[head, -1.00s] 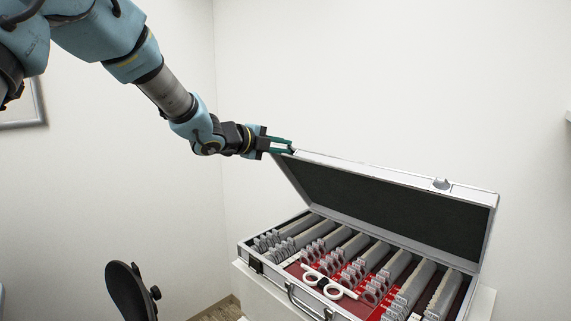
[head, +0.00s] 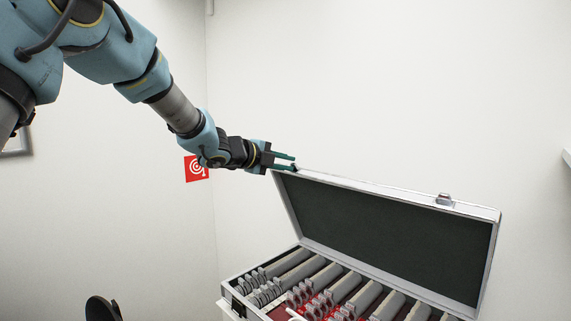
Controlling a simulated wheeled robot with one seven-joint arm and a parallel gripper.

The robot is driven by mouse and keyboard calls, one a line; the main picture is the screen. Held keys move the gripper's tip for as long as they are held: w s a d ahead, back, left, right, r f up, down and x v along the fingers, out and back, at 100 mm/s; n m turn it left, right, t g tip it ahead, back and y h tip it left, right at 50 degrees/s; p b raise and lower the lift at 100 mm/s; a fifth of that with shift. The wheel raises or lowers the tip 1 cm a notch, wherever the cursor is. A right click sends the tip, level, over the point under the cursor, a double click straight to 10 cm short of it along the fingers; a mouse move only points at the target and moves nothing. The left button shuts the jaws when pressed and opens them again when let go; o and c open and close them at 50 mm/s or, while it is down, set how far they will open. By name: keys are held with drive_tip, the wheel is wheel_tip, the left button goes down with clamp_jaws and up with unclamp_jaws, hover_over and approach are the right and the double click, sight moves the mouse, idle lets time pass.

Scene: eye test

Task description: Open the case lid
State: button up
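The silver case (head: 232,296) is at the bottom right of the head view, its front cut off by the frame's lower edge. Its lid (head: 385,235) stands raised at the back, with the dark inner face showing and a metal latch (head: 444,199) on its top edge. My gripper (head: 290,162) is at the lid's upper left corner. Its two teal fingers are apart, with a gap between them and nothing seen in it. The lower finger lies at the lid's top edge; I cannot tell whether it touches.
Rows of grey lens holders (head: 325,277) fill the case, with red lining between them. A red sign (head: 197,168) is on the wall behind my arm. A black object (head: 102,308) shows at the bottom left. The space above the lid is clear.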

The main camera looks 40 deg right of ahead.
drive_tip(key=a+r+p, duration=0.3)
drive_tip(key=a+r, duration=0.2)
drive_tip(key=r, duration=0.6)
idle(1.0)
drive_tip(key=shift+a+r, duration=0.1)
drive_tip(key=shift+a, duration=0.1)
drive_tip(key=b+v, duration=0.3)
drive_tip(key=v, duration=0.7)
drive_tip(key=shift+a+r, duration=0.15)
drive_tip(key=shift+a, duration=0.15)
